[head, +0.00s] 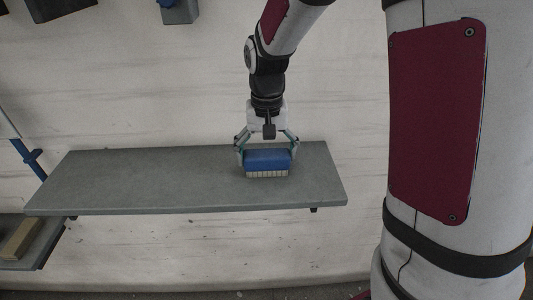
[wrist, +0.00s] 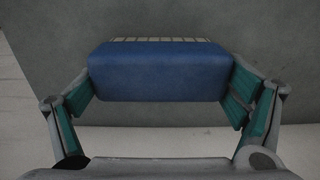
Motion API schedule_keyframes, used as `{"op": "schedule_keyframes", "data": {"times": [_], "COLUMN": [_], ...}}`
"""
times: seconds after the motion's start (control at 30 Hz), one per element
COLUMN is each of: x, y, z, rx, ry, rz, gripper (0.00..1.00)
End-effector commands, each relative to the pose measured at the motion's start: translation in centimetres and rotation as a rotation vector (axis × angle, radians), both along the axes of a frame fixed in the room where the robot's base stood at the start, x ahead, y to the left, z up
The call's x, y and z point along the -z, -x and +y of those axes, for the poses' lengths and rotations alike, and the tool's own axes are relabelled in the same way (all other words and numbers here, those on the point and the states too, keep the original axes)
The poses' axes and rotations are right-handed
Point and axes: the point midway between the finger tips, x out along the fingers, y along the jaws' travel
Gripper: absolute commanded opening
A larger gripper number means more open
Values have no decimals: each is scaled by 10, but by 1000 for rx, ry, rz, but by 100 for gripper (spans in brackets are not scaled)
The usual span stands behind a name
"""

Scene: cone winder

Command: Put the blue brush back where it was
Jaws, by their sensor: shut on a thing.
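The blue brush (head: 268,159) has a blue block body and pale bristles along its lower edge. It is at the right part of a grey shelf (head: 140,180), with the bristles down at the shelf top. I cannot tell whether the bristles touch the shelf. My gripper (head: 267,152) comes from above, with one finger on each side of the brush, and is shut on it. In the wrist view the blue body (wrist: 160,72) fills the space between the green finger pads, and a strip of bristles shows at its far edge.
The rest of the shelf top is bare, with most free room left of the brush. A pale wall (head: 180,100) stands behind. At the lower left a tan block (head: 22,239) lies on a lower surface. Dark and grey boxes (head: 180,12) hang at the top.

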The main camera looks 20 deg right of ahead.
Motion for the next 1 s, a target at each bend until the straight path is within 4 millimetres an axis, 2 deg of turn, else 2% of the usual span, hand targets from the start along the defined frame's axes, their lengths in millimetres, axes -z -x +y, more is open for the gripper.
{"op": "schedule_keyframes", "data": {"times": [0.07, 0.1, 0.13, 0.57, 0.77, 1.0], "x": [1, 1, 1, -3, -32, -81], "y": [0, 0, 0, 0, -2, -2], "z": [0, 0, 0, 0, 0, 0], "rx": [0, 0, 0, 0, 0, -1], "ry": [0, 0, 0, 0, 0, 1], "rz": [0, 0, 0, -1, -6, -5], "gripper": [56, 96, 100, 100, 100, 100]}}
